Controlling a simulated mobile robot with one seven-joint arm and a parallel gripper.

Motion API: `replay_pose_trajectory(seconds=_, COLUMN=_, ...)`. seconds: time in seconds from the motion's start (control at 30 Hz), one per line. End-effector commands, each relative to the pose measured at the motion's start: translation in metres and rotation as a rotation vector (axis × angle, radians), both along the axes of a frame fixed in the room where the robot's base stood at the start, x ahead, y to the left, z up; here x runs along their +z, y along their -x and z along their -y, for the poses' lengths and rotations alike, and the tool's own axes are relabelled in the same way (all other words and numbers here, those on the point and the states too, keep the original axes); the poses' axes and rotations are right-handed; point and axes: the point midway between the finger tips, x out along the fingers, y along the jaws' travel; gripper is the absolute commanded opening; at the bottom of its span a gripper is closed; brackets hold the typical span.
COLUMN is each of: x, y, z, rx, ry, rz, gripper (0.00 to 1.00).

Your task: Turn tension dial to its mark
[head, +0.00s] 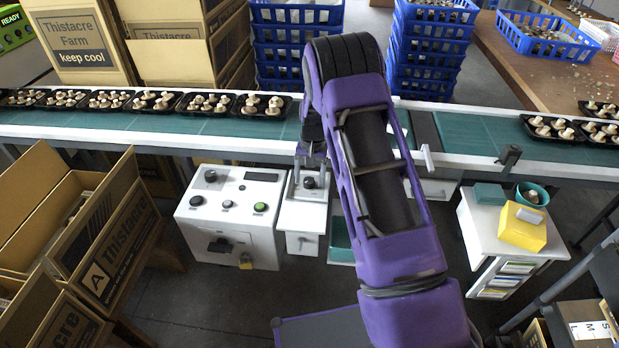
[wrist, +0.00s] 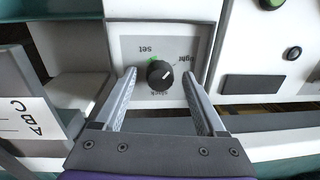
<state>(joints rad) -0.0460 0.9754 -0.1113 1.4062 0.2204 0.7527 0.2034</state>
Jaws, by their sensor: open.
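The tension dial (wrist: 160,74) is a round black knob on a grey plate, printed "set", "tight" and "slack", which read upside down in the wrist view. A white pointer line on the knob points to the right and slightly up, toward "tight". The green mark (wrist: 153,53) is above the knob, beside "set", and the pointer is off it. My gripper (wrist: 160,76) is open, with one finger on each side of the knob and gaps between. In the head view the dial (head: 309,183) sits on a small white box below my gripper (head: 310,166).
A white control box (head: 232,215) with knobs and a green button stands left of the dial. The green conveyor belt (head: 150,125) with mushroom trays runs behind. A white stand (head: 487,225) with a yellow box (head: 522,227) is at right.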

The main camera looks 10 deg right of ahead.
Motion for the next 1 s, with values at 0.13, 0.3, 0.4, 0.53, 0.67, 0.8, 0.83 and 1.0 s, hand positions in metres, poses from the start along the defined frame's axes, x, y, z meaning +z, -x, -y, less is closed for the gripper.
replay_pose_trajectory(seconds=0.13, x=0.0003, y=-0.0001, z=0.0, rx=0.0, ry=0.0, rz=0.0, gripper=0.73)
replay_pose_trajectory(seconds=0.3, x=0.0005, y=-0.0001, z=0.0, rx=0.0, ry=0.0, rz=0.0, gripper=0.46)
replay_pose_trajectory(seconds=0.4, x=0.0006, y=-0.0002, z=0.0001, rx=0.0, ry=0.0, rz=0.0, gripper=0.28)
replay_pose_trajectory(seconds=0.53, x=0.0006, y=-0.0001, z=0.0, rx=0.0, ry=0.0, rz=0.0, gripper=0.05)
replay_pose_trajectory(seconds=0.67, x=0.0007, y=-0.0002, z=0.0, rx=0.0, ry=0.0, rz=0.0, gripper=0.0)
replay_pose_trajectory(seconds=0.8, x=0.0006, y=-0.0002, z=0.0, rx=0.008, ry=-0.001, rz=0.001, gripper=0.0)
replay_pose_trajectory(seconds=0.83, x=0.0005, y=-0.0002, z=-0.0001, rx=0.012, ry=-0.001, rz=0.0, gripper=0.0)
replay_pose_trajectory(seconds=1.0, x=0.0, y=-0.0003, z=0.0001, rx=0.066, ry=-0.002, rz=0.0, gripper=0.0)
